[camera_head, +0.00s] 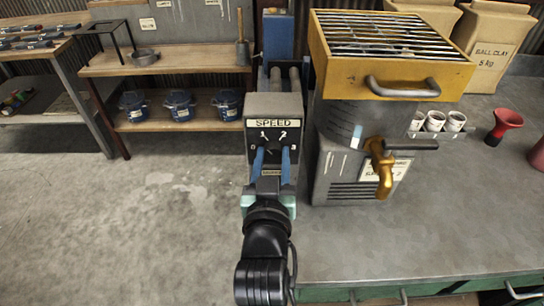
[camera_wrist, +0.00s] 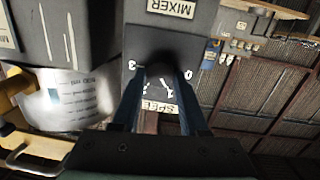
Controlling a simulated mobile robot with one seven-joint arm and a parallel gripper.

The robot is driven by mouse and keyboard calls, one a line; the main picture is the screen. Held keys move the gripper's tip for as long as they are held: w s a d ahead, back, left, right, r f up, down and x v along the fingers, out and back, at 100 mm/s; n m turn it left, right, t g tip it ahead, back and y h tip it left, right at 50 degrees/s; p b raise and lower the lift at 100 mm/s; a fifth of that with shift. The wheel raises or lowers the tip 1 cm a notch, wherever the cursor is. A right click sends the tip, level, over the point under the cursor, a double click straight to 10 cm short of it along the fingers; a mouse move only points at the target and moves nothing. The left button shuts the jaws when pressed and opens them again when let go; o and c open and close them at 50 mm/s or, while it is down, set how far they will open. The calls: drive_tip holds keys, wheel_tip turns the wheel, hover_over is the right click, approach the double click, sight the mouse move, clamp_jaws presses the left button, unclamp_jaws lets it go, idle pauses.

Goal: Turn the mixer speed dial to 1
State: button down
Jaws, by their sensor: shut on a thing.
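The mixer speed dial is a dark round knob that shows in the wrist view (camera_wrist: 161,62). It sits on the front of a dark grey control box (camera_head: 246,146) with a SPEED label (camera_head: 274,123) and numbers from 0 to 3 around the knob. My gripper (camera_head: 273,152) reaches the box from the front, with its two blue fingers on either side of the dial. In the wrist view my gripper (camera_wrist: 159,78) is shut on the dial. The fingers and shadow hide much of the dial, and I cannot tell which number it points to.
A grey mixer drum with a yellow grated hopper (camera_head: 395,65) and a brass tap (camera_head: 381,165) stands close on the right. The grey bench (camera_head: 430,220) lies below it. Shelves with blue pots (camera_head: 180,105) are at the back left. The floor at left is open.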

drive_tip(key=shift+m, duration=0.6)
drive_tip(key=shift+c, duration=2.2)
unclamp_jaws()
drive_tip(key=shift+s, duration=0.1)
drive_tip(key=s+r+b, duration=0.1)
drive_tip(key=s, duration=1.1)
drive_tip(key=shift+s+a, duration=0.25)
drive_tip(key=shift+s, duration=0.1)
